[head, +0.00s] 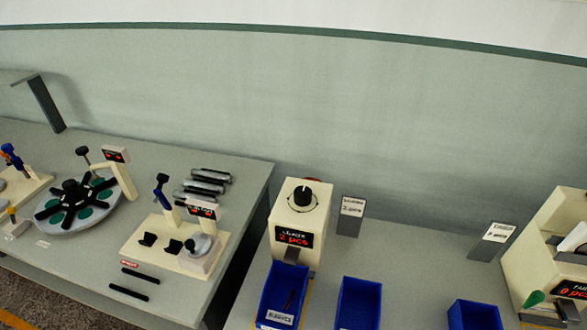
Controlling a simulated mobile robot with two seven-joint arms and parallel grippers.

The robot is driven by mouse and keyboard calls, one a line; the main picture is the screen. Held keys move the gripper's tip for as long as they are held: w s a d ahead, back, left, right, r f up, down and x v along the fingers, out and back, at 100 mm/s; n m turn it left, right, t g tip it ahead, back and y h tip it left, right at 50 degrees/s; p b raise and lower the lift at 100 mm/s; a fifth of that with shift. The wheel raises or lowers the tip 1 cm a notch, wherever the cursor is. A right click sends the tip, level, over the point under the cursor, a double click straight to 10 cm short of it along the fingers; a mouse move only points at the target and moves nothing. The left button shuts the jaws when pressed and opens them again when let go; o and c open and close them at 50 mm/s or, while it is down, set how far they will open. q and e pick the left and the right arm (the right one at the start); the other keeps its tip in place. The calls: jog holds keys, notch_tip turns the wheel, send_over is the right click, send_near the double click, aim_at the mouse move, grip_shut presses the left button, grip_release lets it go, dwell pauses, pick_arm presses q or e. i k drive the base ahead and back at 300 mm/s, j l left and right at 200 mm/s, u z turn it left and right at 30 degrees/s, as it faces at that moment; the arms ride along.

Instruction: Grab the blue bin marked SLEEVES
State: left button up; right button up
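The blue bin with a white label that reads as SLEEVES (270,297) stands on the right-hand table, at the lower middle of the head view. It sits in front of a cream dispenser (299,215) with a black knob and a red display that seems to read 2 pcs. A thin dark item lies inside the bin. Neither of my grippers is in the head view.
Two more blue bins, one in the middle (359,303) and one at right (474,314), stand on the same table (415,262). A second cream machine (553,245) is at the right edge. The left table (165,160) holds a rotary plate (98,212) and a fixture (150,240).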

aim_at(284, 291)
jog(key=i+j+z, duration=0.4)
jog(key=i+j, duration=0.2)
jog(key=j, duration=0.15)
jog(key=i+j+z, duration=0.15)
jog(key=j, duration=0.3)
jog(key=i+l, duration=0.05)
jog(key=i, duration=0.05)
